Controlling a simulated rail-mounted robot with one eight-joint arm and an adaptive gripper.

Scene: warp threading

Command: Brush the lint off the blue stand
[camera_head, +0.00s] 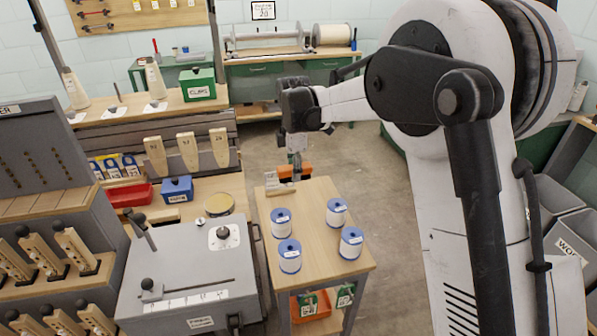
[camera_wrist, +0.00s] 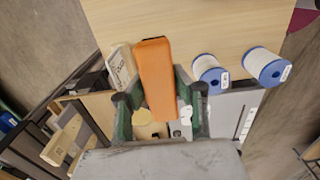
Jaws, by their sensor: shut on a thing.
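My gripper (camera_head: 297,163) is above the far end of the small wooden table, fingers pointing down. In the wrist view, its green-edged fingers (camera_wrist: 153,95) are shut on an orange block-like thing (camera_wrist: 155,72). I cannot tell whether this is a brush, as no bristles show. Orange also shows beside the fingers in the head view. A blue box-like thing with a label (camera_head: 177,190) stands on the bench to the left of the table and may be the blue stand. My gripper is apart from it. I cannot make out any lint.
Several white spools with blue ends (camera_head: 289,256) stand on the small table (camera_head: 325,270). A pale labelled block (camera_wrist: 121,66) lies near the orange thing. A red tray (camera_head: 130,195) and a yellow disc (camera_head: 219,204) are near the blue thing. A grey machine (camera_head: 190,270) stands in front.

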